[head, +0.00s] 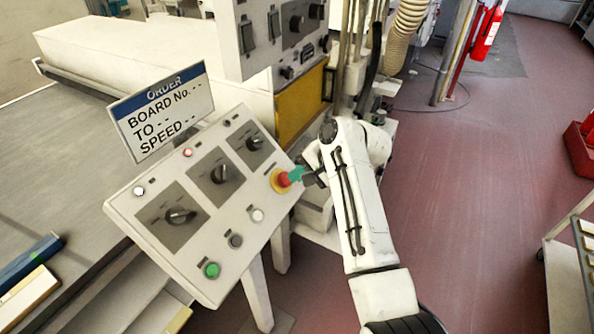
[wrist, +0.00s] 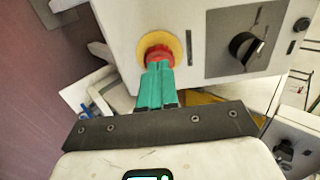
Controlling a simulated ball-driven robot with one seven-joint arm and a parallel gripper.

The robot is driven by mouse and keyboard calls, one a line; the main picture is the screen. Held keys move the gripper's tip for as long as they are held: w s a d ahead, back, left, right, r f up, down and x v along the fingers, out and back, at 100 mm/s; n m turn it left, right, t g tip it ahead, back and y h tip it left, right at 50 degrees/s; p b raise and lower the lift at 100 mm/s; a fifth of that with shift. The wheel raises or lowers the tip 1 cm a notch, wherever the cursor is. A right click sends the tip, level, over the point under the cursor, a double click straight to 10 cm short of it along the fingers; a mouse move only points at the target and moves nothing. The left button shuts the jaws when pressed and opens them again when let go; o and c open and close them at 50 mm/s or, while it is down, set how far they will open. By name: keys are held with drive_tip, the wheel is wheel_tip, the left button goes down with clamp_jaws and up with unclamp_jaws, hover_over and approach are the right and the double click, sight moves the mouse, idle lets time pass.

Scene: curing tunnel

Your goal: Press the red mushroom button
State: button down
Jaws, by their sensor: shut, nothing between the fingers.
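The red mushroom button (head: 283,180) sits on a yellow round base at the right end of the sloped white control panel (head: 235,267). In the wrist view the red button (wrist: 158,51) shows just beyond my fingertips, ringed by its yellow base (wrist: 143,44). My gripper (head: 292,176) has green fingers, closed together and empty, pointing at the button. In the wrist view the fingertips of my gripper (wrist: 159,66) overlap the lower part of the button. They are at or very near its face; I cannot tell whether they touch or whether it is pushed in.
The panel also carries black rotary knobs (head: 179,215), a green button (head: 211,270) and small lamps. An order sign (head: 163,112) stands behind it. A grey control box (head: 270,35) rises behind. Red floor (head: 470,190) is open to the right, with a cart (head: 570,260) at the edge.

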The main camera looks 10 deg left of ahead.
drive_tip(key=b+v, duration=0.2)
drive_tip(key=v, duration=1)
drive_tip(key=shift+w, duration=0.35)
drive_tip(key=shift+d, duration=0.15)
drive_tip(key=s+d+f+n+h, duration=0.1)
drive_tip(key=s+d+f+h, duration=0.1)
drive_tip(key=s+d+f, duration=0.7)
drive_tip(key=s+d+f+h, duration=0.2)
drive_tip(key=s+d+f, duration=0.55)
drive_tip(key=f, duration=0.45)
drive_tip(key=s+d+f+h, duration=0.1)
drive_tip(key=s+d, duration=0.3)
drive_tip(key=s, duration=0.5)
drive_tip(key=s+d+f+n+g+h, duration=0.1)
drive_tip(key=s+d, duration=0.3)
drive_tip(key=s, duration=0.5)
drive_tip(key=s+d+f+n+g+h, duration=0.1)
drive_tip(key=s+d+f+h, duration=0.1)
drive_tip(key=s, duration=0.7)
drive_tip(key=shift+s+d+f+h+b, duration=0.25)
drive_tip(key=shift+d+f+b, duration=0.25)
drive_tip(key=shift+d, duration=0.55)
